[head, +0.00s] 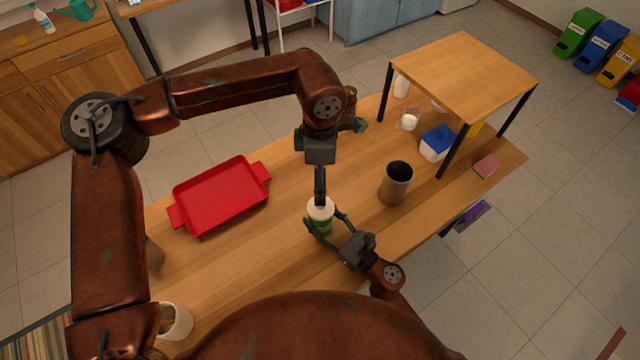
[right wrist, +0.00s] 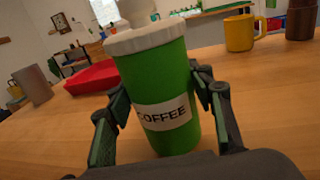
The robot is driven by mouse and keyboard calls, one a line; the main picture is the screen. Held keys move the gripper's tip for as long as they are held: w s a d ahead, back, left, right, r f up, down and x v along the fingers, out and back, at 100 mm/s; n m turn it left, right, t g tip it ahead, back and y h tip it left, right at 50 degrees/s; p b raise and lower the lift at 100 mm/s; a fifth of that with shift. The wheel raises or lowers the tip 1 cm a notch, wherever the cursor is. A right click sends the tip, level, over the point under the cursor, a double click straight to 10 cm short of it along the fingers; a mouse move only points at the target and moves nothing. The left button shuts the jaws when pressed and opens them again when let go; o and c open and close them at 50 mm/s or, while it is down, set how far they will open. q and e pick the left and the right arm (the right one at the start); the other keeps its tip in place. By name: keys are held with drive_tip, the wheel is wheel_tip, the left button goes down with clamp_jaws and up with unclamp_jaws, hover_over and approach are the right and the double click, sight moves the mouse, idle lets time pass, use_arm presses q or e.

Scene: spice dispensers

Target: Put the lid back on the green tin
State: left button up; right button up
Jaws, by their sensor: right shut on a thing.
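The green tin (head: 321,226) stands upright on the wooden table; its white label reads COFFEE in the right wrist view (right wrist: 166,90). A white lid (right wrist: 146,39) with a pale knob (right wrist: 138,12) sits at the tin's mouth; no clear gap shows between them. My right gripper (head: 322,234) is shut on the tin's body, one finger on each side. My left gripper (head: 320,200) points straight down directly above the lid, its tips at or very near the knob. Its fingers are seen edge-on, so whether they grip the knob is unclear.
A red tray (head: 222,197) lies left of the tin. Farther right, a small raised shelf (head: 462,72) stands over a blue-lidded container (head: 437,142) and jars. A white-rimmed container (head: 176,321) is at lower left.

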drive_tip(key=o, duration=1.8)
drive_tip(key=shift+c, duration=0.2)
drive_tip(key=v, duration=1.2)
